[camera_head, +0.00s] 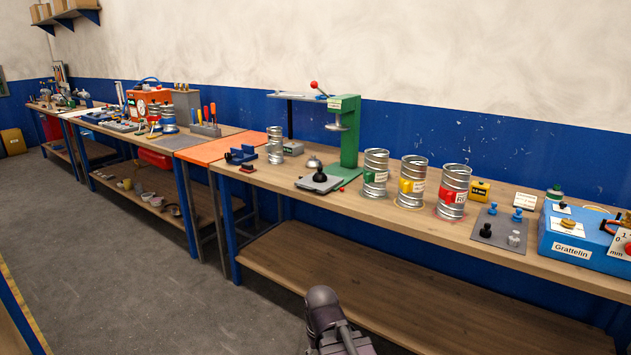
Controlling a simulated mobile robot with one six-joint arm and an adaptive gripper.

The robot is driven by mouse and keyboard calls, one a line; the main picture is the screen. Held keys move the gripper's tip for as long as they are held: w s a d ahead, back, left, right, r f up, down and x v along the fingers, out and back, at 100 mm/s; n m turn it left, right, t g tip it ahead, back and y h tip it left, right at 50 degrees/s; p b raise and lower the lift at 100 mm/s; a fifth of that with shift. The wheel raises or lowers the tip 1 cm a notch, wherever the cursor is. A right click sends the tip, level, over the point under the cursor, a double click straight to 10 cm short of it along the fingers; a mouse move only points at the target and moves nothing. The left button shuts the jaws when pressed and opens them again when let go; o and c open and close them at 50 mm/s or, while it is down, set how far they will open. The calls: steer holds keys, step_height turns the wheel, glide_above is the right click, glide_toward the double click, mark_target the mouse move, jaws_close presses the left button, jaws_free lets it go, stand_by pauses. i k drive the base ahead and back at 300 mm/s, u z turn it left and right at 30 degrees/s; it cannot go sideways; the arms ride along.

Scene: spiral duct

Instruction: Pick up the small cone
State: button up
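No object is clearly recognisable as the small cone. A small metal domed or cone-like piece (314,162) stands on the near wooden workbench (400,213), left of the green press; its exact shape is too small to tell. A dark part of my own arm shows at the bottom centre, in front of the bench and apart from everything on it. My gripper's fingers do not show.
A green press (350,135) with a red-knobbed lever stands behind a grey plate with a black knob (320,178). Metal cylinders with green (375,173), yellow (411,181) and red (453,191) labels stand to its right. A blue "Grattelin" box (575,237) is far right. Floor at left is clear.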

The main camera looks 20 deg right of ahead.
mark_target(319, 176)
steer(key=z, duration=0.95)
steer(key=i, duration=1)
steer(key=u, duration=0.05)
